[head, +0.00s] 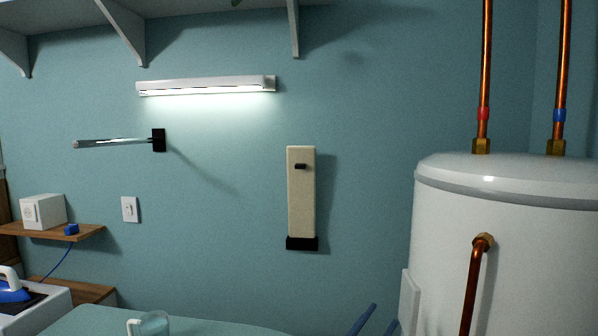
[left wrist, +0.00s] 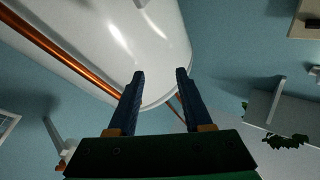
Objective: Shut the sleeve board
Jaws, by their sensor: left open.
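The sleeve board (head: 301,200) is a narrow cream board on the teal wall, in the middle of the head view. It stands upright, with a black bracket at its foot and a small black knob near its top. I cannot tell whether it lies flush with the wall. My left gripper (head: 376,321) shows only as blue fingertips at the bottom edge, below and right of the board. In the left wrist view the same gripper (left wrist: 160,75) is open, with nothing between its fingers. My right gripper is not in view.
A white boiler (head: 505,240) with copper pipes (head: 485,60) fills the right side. A lit lamp (head: 205,86) and a rod on a black mount (head: 158,140) are on the wall. An ironing board (head: 90,318) carrying a glass jug (head: 150,323) lies below. The wall around the sleeve board is clear.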

